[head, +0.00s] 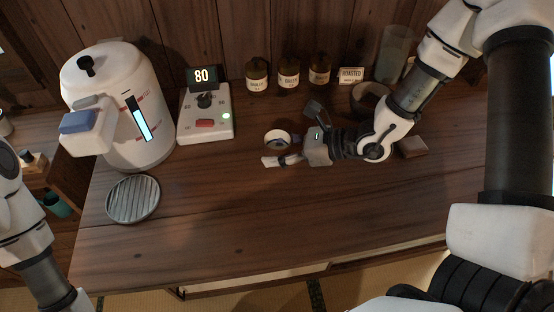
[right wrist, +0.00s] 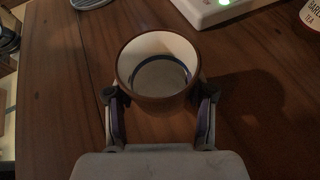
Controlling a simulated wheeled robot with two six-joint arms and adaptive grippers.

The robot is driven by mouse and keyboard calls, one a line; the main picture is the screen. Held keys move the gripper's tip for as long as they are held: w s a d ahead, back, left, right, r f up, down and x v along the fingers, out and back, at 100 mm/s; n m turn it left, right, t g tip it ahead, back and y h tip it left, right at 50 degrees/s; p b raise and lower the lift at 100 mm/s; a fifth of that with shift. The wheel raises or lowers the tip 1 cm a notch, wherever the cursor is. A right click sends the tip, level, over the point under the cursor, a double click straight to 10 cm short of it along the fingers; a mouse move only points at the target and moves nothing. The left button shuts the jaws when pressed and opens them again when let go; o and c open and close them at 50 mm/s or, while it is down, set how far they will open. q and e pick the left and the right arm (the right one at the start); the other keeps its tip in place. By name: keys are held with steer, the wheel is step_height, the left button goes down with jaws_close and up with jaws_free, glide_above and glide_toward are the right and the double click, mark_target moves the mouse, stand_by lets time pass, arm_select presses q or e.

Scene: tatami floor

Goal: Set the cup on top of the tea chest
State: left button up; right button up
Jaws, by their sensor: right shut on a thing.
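The cup (right wrist: 152,102) is round, brown outside and pale inside with a dark ring near its bottom. In the right wrist view it sits upright between the two fingers of my right gripper (right wrist: 160,108), which touch its sides. In the head view the cup (head: 277,137) shows partly behind my right gripper (head: 284,150), over the middle of the wooden counter. I cannot tell whether the cup is clear of the counter. I cannot identify a tea chest for certain. My left arm enters at the lower left, with its gripper out of frame.
On the counter (head: 230,220), a white kettle (head: 115,130) and round grille (head: 133,199) stand left. A control box (head: 210,125) reads 80. Several jars (head: 289,77) line the back. A brown block (head: 413,147) lies right of my wrist. The front counter is clear.

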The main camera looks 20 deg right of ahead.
step_height(320, 180, down, 3)
steer(key=shift+s+r, duration=0.1)
steer(key=shift+f, duration=0.4)
steer(key=o, duration=1.2)
